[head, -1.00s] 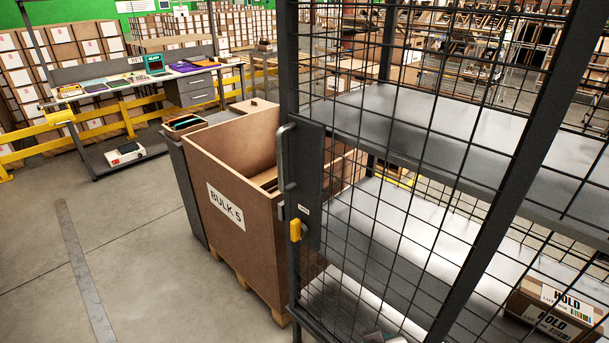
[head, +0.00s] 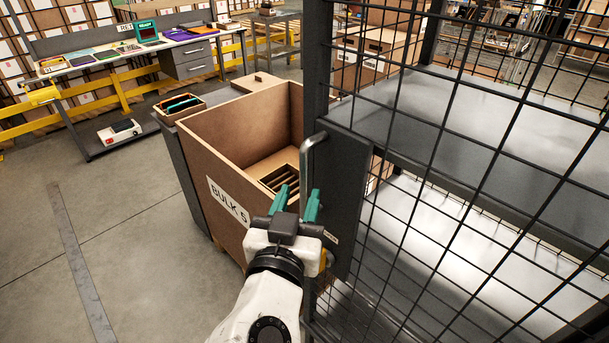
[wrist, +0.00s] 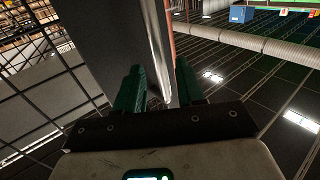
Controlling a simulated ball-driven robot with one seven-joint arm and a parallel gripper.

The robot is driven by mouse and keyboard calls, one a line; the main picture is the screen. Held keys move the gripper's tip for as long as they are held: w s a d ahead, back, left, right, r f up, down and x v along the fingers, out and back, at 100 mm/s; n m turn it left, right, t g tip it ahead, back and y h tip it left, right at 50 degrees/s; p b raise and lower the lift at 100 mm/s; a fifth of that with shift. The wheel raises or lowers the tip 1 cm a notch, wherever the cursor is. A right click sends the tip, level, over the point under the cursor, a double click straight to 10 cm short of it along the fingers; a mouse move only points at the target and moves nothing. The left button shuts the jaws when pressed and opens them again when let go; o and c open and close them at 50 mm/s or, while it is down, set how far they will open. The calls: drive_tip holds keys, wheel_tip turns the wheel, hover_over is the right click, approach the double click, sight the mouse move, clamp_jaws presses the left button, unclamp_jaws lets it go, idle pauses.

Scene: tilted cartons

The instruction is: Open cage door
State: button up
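The cage door (head: 455,190) is dark wire mesh in a grey frame and stands at the right in the head view. It looks closed. Its grey bar handle (head: 306,160) stands upright on a dark plate (head: 345,190) at the door's left edge. My gripper (head: 298,190) is at the handle's lower part, with its green fingers apart. In the wrist view a shiny upright bar, seemingly the handle (wrist: 158,45), shows between the two fingers; I cannot tell whether they touch it. The yellow latch piece (head: 326,260) is mostly hidden behind my gripper.
A large brown BULK 5 carton (head: 215,160) stands close left of the door, behind my gripper. Grey shelves (head: 490,115) are inside the cage. A workbench (head: 150,60) and yellow rail (head: 90,90) are farther back. The floor (head: 130,250) at left is open.

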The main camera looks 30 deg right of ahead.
sight(304, 186)
drive_tip(key=shift+p+x, duration=0.5)
drive_tip(key=shift+x, duration=1.9)
drive_tip(key=shift+c, duration=0.4)
clamp_jaws()
